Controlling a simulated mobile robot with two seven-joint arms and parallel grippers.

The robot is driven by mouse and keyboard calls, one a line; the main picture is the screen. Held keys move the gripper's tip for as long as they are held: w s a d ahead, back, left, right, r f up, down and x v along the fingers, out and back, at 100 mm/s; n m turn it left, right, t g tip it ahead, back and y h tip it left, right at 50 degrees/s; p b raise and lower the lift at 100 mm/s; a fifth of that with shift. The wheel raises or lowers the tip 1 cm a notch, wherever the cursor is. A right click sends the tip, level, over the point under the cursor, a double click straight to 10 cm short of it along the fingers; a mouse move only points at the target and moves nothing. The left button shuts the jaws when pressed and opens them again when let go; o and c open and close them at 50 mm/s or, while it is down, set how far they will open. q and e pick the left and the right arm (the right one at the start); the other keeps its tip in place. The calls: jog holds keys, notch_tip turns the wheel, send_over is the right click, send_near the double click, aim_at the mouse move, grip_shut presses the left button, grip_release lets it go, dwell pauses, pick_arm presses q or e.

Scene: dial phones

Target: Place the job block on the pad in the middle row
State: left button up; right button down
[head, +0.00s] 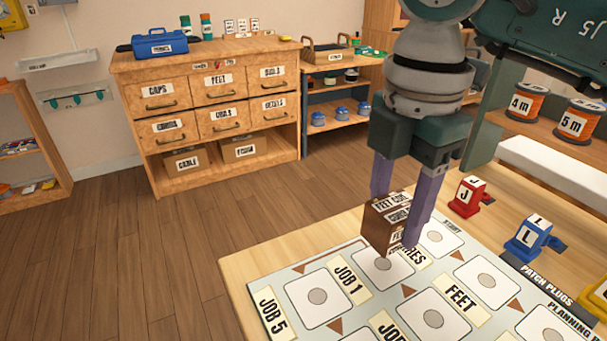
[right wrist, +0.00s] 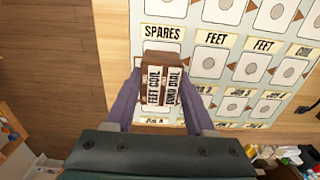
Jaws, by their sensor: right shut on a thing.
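The job block (head: 390,226) is brown with white labels, some reading FEET and COIL. My right gripper (head: 398,215) points down and is shut on it, one finger on each side. In the head view the block's lower end overlaps the far edge of a white pad (head: 384,270) with a grey disc; I cannot tell whether it touches. The planning board (head: 338,257) lies on the table with rows of such pads and labels such as JOB 1, JOB 5 and FEET. In the right wrist view the block (right wrist: 162,90) is just below the SPARES label (right wrist: 162,33). My left gripper is not in view.
A red J plug (head: 467,196) and a blue L plug (head: 528,238) stand on the table right of the board. Spools marked 4 m (head: 522,103) and 5 m (head: 578,122) sit on a shelf. A drawer cabinet (head: 215,130) stands across open floor.

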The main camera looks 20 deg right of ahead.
aim_at(389, 238)
jog(key=shift+f+b, duration=0.35)
jog(key=shift+f, duration=1.75)
